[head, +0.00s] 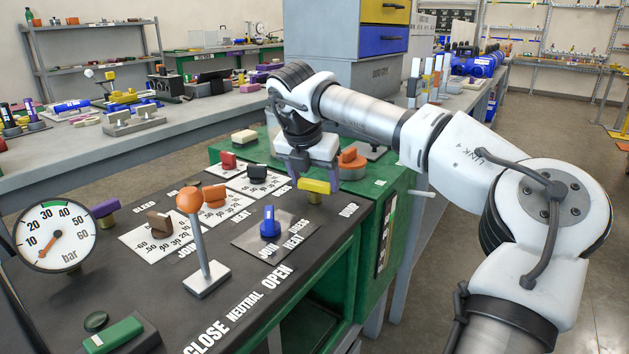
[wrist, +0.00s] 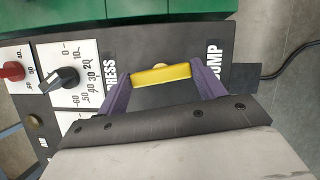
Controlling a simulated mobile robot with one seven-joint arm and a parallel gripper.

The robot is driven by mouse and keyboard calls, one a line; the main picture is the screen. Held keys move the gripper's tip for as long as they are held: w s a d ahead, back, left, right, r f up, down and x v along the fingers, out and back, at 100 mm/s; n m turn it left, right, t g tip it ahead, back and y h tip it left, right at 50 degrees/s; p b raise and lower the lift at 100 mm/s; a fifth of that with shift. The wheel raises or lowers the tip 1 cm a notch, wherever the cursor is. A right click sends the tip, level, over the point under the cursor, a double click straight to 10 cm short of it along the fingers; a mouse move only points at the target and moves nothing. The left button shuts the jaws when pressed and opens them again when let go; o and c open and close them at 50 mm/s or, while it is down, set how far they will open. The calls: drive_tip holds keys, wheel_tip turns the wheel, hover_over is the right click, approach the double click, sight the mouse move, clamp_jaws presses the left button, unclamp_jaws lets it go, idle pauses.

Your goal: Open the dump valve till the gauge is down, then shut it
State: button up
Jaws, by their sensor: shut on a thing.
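The yellow valve handle (head: 314,187) sits at the right of the black cart top, beside the DUMP lettering. In the wrist view the yellow handle (wrist: 160,75) lies nearly crosswise, its ends at the purple fingers. My gripper (head: 316,178) is shut on it from above; the wrist view also shows the gripper (wrist: 162,78). The fingers hide parts of the handle's ends. The round bar gauge (head: 70,232) stands at the left of the cart. Its orange needle points to the lower left, near the low end of the scale.
A lever with an orange ball (head: 189,200) stands upright mid-cart. A blue knob (head: 269,224), brown knob (head: 159,224) and black knob (head: 257,173) are on the panel. An orange knob (head: 351,160) is just behind my gripper. Open floor lies to the right.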

drive_tip(key=shift+m, duration=0.5)
drive_tip(key=o, duration=1)
drive_tip(key=p+v, duration=0.2)
drive_tip(key=v, duration=1.2)
drive_tip(key=shift+a+f+p, duration=0.1)
drive_tip(key=shift+a+p, duration=0.1)
drive_tip(key=shift+p, duration=0.15)
drive_tip(key=shift+c, duration=0.2)
